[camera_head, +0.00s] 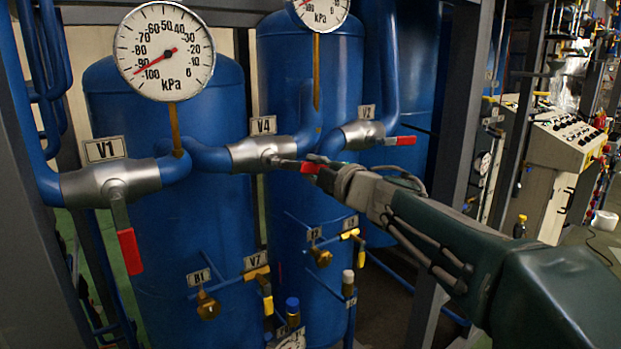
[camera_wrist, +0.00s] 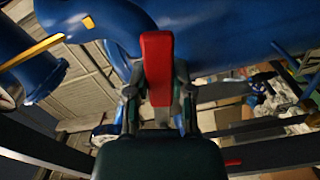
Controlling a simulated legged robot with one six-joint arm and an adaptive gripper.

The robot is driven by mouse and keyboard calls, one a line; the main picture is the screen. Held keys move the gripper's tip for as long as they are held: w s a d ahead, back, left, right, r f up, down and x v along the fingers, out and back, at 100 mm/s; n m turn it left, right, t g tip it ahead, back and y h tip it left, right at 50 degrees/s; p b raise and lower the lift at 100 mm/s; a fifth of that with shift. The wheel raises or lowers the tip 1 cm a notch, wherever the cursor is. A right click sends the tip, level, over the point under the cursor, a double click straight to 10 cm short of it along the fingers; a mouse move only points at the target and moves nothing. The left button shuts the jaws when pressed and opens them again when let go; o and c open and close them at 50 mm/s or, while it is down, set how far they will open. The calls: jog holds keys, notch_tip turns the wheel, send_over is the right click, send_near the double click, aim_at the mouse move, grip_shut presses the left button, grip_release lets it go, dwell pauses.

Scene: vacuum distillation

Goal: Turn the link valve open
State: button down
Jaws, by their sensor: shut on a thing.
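The valve labelled V4 (camera_head: 256,153) sits on the blue pipe that links the two tanks; I take it as the link valve. Its red-ended handle (camera_head: 309,168) points right, roughly along the pipe. My gripper (camera_head: 326,172) is at the handle's red end, reaching in from the right. In the wrist view, the red handle (camera_wrist: 157,60) stands between the two fingers of my gripper (camera_wrist: 158,92), which is shut on it. The fingers hide part of the handle.
Valve V1 (camera_head: 112,183) at left has its red handle hanging down. Valve V2 (camera_head: 362,134) has its red handle pointing right. A gauge (camera_head: 165,50) stands above on a thin stem. Blue tanks (camera_head: 160,240) fill the back. A grey post (camera_head: 462,100) stands behind my arm.

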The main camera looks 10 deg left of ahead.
jog(key=shift+r+n, duration=0.65)
jog(key=shift+n, duration=0.65)
jog(key=shift+c, duration=2.4)
grip_release()
jog(key=shift+r, duration=0.1)
jog(key=v, duration=1.1)
jog(key=shift+s+d, duration=0.25)
jog(key=shift+s, duration=0.05)
